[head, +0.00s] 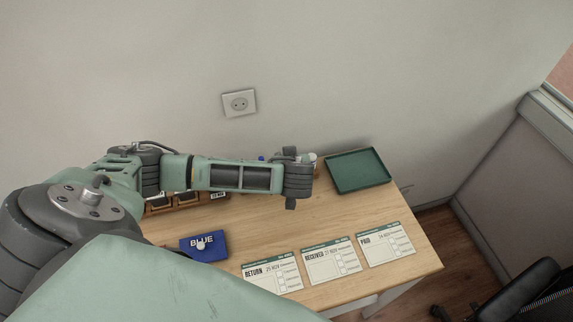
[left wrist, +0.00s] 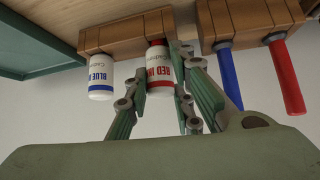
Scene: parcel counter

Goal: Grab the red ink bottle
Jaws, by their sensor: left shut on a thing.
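The red ink bottle (left wrist: 158,68) is a white bottle with red lettering and a red band, in the left wrist view. My left gripper (left wrist: 162,84) is shut on it, with one finger on each side. In the head view my left arm hides the fingers and the red bottle. My right gripper is not in view.
Blue-handled (left wrist: 228,78) and red-handled (left wrist: 285,75) stamps are in a wooden rack (left wrist: 250,18) close beside the fingers. A green tray (head: 358,170) is at the back right. Cards for return (head: 270,279), received (head: 330,260) and paid (head: 385,243) line the front; a blue pad (head: 212,249) lies left.

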